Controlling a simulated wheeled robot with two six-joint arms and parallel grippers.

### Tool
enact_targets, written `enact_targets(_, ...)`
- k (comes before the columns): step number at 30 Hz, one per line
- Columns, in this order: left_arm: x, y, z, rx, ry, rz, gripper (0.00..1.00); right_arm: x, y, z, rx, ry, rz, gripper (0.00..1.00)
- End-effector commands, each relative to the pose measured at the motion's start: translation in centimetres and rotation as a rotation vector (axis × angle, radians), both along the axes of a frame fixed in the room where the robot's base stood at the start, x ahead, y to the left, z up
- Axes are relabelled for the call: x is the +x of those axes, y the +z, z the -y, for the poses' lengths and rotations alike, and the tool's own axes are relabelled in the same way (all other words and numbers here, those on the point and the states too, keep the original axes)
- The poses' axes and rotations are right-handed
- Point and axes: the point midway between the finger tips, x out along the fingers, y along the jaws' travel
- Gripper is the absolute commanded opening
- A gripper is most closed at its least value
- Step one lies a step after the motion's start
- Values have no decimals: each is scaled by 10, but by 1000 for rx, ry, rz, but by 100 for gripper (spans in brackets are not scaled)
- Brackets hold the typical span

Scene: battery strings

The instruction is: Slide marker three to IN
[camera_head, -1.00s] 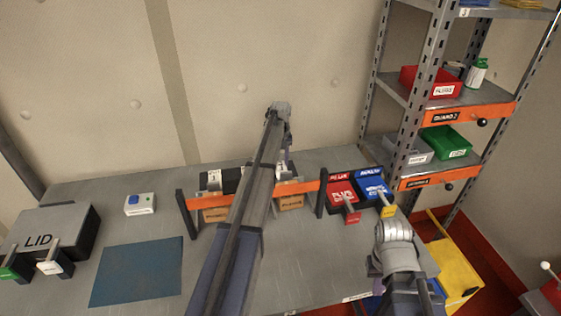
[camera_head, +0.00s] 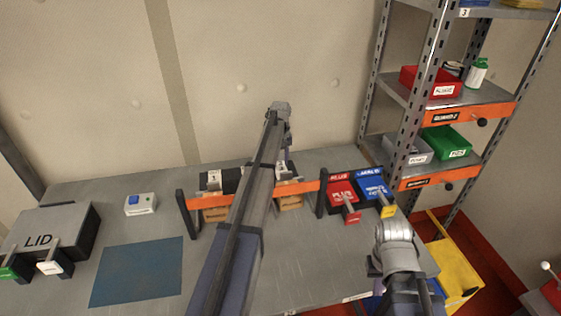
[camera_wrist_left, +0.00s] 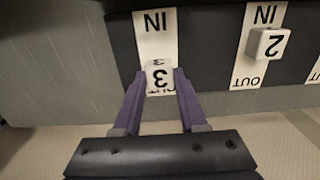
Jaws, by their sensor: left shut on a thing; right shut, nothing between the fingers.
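Marker three (camera_wrist_left: 159,72) is a white block with a black 3, upside down in the left wrist view. It sits at the OUT end of its white strip (camera_wrist_left: 154,44), partly covering the OUT lettering; the IN lettering at the other end is clear. My left gripper (camera_wrist_left: 160,82) is shut on marker three, a purple finger at each side. In the head view my left arm (camera_head: 262,165) reaches over the bench and hides this marker. My right gripper (camera_head: 408,290) is low at the right, shut and empty, its fingertips hard to make out.
Marker two (camera_wrist_left: 267,44) stands on the neighbouring strip, between IN and OUT. An orange-fronted rack (camera_head: 300,187) crosses the bench below my left arm. Red (camera_head: 342,193) and blue (camera_head: 372,187) blocks stand right of it. A blue mat (camera_head: 137,272) lies clear at left.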

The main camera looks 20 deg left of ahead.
Motion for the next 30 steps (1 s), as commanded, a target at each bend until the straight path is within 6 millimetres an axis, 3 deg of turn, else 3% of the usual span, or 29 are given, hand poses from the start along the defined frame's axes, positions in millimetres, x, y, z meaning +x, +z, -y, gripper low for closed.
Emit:
enact_targets(5,-2,0,1,0,0,0,0,0,0,0,0,0,0,0)
enact_targets(12,-28,0,20,0,0,0,0,0,0,0,0,0,0,0)
enact_targets(20,-29,0,22,-2,0,-4,0,0,0,0,0,0,0,0)
enact_targets(21,-29,0,22,-2,0,-5,44,0,0,0,0,0,0,0)
enact_targets(28,-28,0,21,-1,0,-3,70,0,0,0,0,0,0,0)
enact_targets(30,-28,0,21,-1,0,-2,72,0,0,0,0,0,0,0)
